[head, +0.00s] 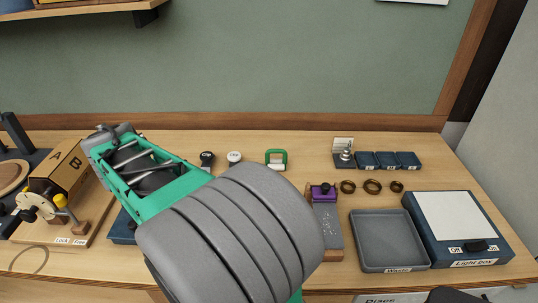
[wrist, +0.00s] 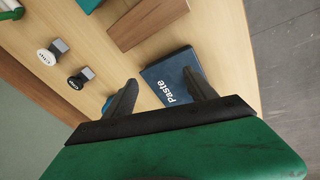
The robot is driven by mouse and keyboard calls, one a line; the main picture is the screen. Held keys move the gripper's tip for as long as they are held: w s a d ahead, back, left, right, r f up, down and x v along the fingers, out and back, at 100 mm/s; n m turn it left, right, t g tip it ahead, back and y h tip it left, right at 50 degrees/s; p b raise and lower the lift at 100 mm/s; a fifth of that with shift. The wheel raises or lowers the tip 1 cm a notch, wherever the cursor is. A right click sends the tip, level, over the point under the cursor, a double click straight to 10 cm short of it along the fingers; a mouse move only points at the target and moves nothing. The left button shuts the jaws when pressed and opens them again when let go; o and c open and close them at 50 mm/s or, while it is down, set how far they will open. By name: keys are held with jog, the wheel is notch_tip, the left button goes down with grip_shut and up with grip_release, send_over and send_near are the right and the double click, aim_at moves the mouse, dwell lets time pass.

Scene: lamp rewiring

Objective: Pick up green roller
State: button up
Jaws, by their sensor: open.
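The green roller (head: 276,157) stands at the back middle of the table in the head view, a green frame with a pale part along its bottom. In the wrist view, a green and white piece (wrist: 9,11) that looks like it is cut off at the top left corner. My gripper (wrist: 157,88) is open with nothing between its fingers. It is above the table by a blue box marked Paste (wrist: 172,76), well apart from the roller. In the head view my arm hides the fingers.
Two small round-topped items, one black (head: 207,158) and one white (head: 234,157), stand left of the roller. A purple-topped block (head: 323,191), dark rings (head: 372,186), a grey tray (head: 389,240) and a light box (head: 462,230) lie to the right. A wooden box (head: 58,167) is at left.

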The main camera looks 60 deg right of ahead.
jog(key=shift+o, duration=0.7)
jog(key=d+r+g+p, duration=0.1)
jog(key=d, duration=1.1)
jog(key=shift+w+r+h, duration=0.15)
jog(key=shift+r+h, duration=0.1)
jog(key=shift+h, duration=0.15)
jog(key=shift+o, duration=0.3)
jog(key=s+d+n+g+p, duration=0.1)
jog(key=s+d, duration=0.1)
jog(key=d, duration=0.7)
jog(key=shift+d+f+g+h+p, duration=0.2)
jog(key=shift+f+g+h+p, duration=0.05)
jog(key=shift+g+h+p, duration=0.1)
jog(key=n+g+p, duration=0.2)
jog(key=g, duration=0.1)
send_near(282, 162)
jog(key=shift+s+f, duration=0.1)
jog(key=shift+f, duration=0.1)
jog(key=shift+t, duration=0.25)
jog(key=p+x, duration=0.1)
jog(key=x, duration=0.6)
jog(key=shift+s+d+f, duration=0.15)
jog(key=shift+s+d, duration=0.05)
jog(key=shift+a, duration=0.1)
jog(key=c, duration=1.6)
